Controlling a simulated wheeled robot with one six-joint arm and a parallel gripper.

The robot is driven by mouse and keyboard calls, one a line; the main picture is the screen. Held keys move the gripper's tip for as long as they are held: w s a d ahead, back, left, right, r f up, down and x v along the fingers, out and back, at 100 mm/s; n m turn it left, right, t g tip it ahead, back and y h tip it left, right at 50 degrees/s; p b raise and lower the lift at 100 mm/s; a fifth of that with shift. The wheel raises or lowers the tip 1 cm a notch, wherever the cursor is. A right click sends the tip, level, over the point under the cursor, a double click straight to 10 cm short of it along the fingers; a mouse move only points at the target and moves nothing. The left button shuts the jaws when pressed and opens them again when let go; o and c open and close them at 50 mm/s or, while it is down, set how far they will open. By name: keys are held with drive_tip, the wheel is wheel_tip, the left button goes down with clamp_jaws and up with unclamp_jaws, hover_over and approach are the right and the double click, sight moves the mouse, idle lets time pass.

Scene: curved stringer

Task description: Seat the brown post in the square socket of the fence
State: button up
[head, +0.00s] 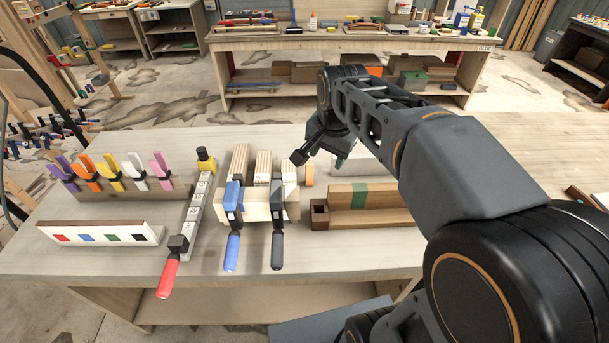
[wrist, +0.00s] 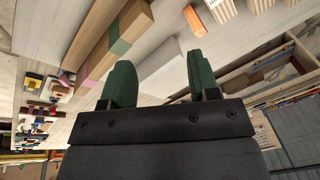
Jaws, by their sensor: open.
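The fence (head: 346,195) is a long wooden piece with a green band, lying on the right of the bench top; it also shows at upper left in the wrist view (wrist: 98,66). A dark brown box-like end with a square dark face (head: 320,212) is at its left end in the head view. I cannot tell whether this is the socket alone or the brown post too. No separate brown post can be made out. My gripper (head: 310,150) is above the bench, behind the fence. In the wrist view my gripper (wrist: 162,78) is open, its green fingers apart and empty.
A white block (head: 350,165) lies behind the fence. A blue clamp (head: 233,220) and a black clamp (head: 278,222) hold wooden pieces to its left, with a red-handled clamp (head: 170,270) beyond. The bench's front strip is mostly clear.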

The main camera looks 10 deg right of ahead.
sight(310, 162)
drive_tip(key=w+f+m+g+b, duration=0.2)
drive_tip(key=w+f+m, duration=0.2)
drive_tip(key=w+m, duration=0.75)
drive_tip(key=shift+g, duration=0.3)
drive_tip(key=w+f, duration=0.1)
drive_tip(key=f, duration=0.4)
drive_tip(key=w+f, duration=0.1)
drive_tip(key=f, duration=0.1)
drive_tip(key=shift+w+a+f, duration=0.15)
drive_tip(key=shift+w+f, duration=0.2)
drive_tip(key=shift+w+f+p, duration=0.1)
drive_tip(key=shift+f+p, duration=0.35)
drive_tip(key=shift+f, duration=2.7)
drive_tip(key=shift+c, duration=0.4)
drive_tip(key=c, duration=0.9)
